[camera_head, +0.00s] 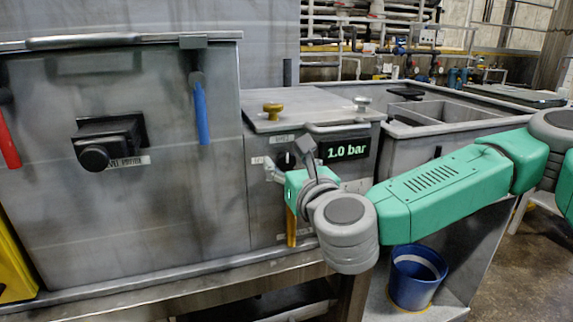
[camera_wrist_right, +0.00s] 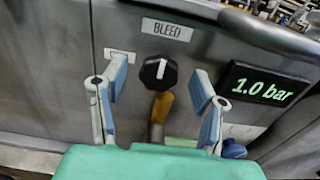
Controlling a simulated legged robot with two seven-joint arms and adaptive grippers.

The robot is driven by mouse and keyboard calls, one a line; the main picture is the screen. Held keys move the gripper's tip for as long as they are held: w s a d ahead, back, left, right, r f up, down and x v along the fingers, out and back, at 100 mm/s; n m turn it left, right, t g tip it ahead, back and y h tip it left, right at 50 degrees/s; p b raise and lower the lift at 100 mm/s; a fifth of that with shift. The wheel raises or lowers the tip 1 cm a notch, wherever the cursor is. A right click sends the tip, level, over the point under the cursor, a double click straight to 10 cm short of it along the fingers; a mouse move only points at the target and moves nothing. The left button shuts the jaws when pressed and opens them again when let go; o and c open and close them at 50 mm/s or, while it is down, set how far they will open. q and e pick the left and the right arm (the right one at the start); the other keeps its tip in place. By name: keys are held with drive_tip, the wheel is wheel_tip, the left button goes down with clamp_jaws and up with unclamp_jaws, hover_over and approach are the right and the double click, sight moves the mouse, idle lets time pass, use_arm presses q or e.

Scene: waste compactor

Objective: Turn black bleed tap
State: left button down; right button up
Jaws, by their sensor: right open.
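The black bleed tap (camera_wrist_right: 158,73) is a dark knob with a white line on its face, below the BLEED label (camera_wrist_right: 167,29). In the right wrist view its white line is near upright. My right gripper (camera_wrist_right: 161,88) is open, with one finger on either side of the tap and a gap to it on both sides. In the head view the tap (camera_head: 286,161) is partly hidden by my right gripper (camera_head: 288,166), which is at the panel left of the display. My left gripper is not in view.
The display (camera_head: 345,149) reads 1.0 bar. A yellow handle (camera_wrist_right: 161,107) is just below the tap. A brass knob (camera_head: 272,111) stands on top of the box. Blue (camera_head: 201,112) and red (camera_head: 8,138) handles are at left. A blue bucket (camera_head: 416,277) stands below my right arm.

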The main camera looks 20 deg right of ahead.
drive_tip(key=shift+w, duration=0.7)
drive_tip(key=c, duration=1.2)
drive_tip(key=shift+o, duration=0.2)
